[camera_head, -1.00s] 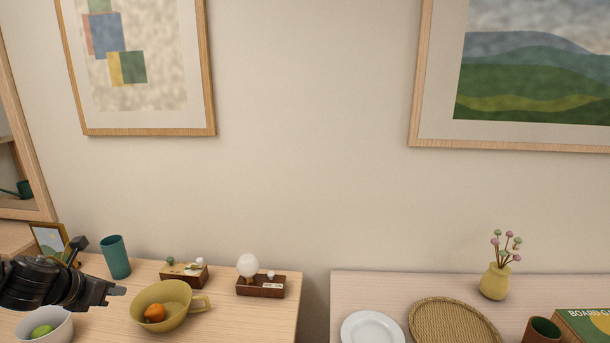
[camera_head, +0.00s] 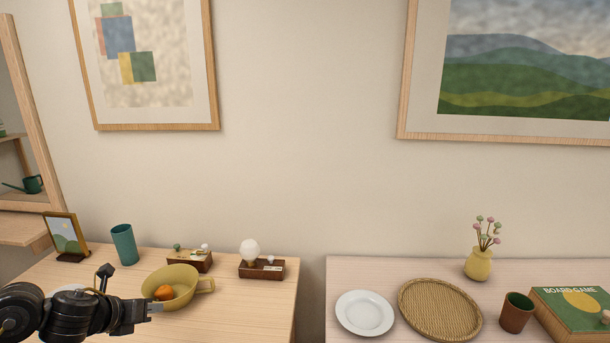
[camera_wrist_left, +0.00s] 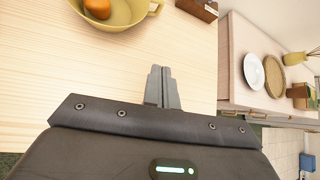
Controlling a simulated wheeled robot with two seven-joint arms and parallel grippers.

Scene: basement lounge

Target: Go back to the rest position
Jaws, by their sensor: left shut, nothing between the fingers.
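My left gripper (camera_head: 154,308) is at the lower left of the head view, over the left wooden table (camera_head: 240,310). Its fingers are closed together with nothing between them, which also shows in the left wrist view (camera_wrist_left: 162,88). Just beyond it stands a yellow handled bowl (camera_head: 186,298) with an orange fruit (camera_head: 164,292) inside; the gripper appears apart from it. My right gripper is in neither view.
A teal cup (camera_head: 124,245), two small wooden boxes (camera_head: 262,269) and a picture frame (camera_head: 65,236) stand behind. The right table holds a white plate (camera_head: 365,312), woven tray (camera_head: 440,310), vase (camera_head: 478,265), brown cup (camera_head: 516,312) and board game (camera_head: 575,312). A gap separates the tables.

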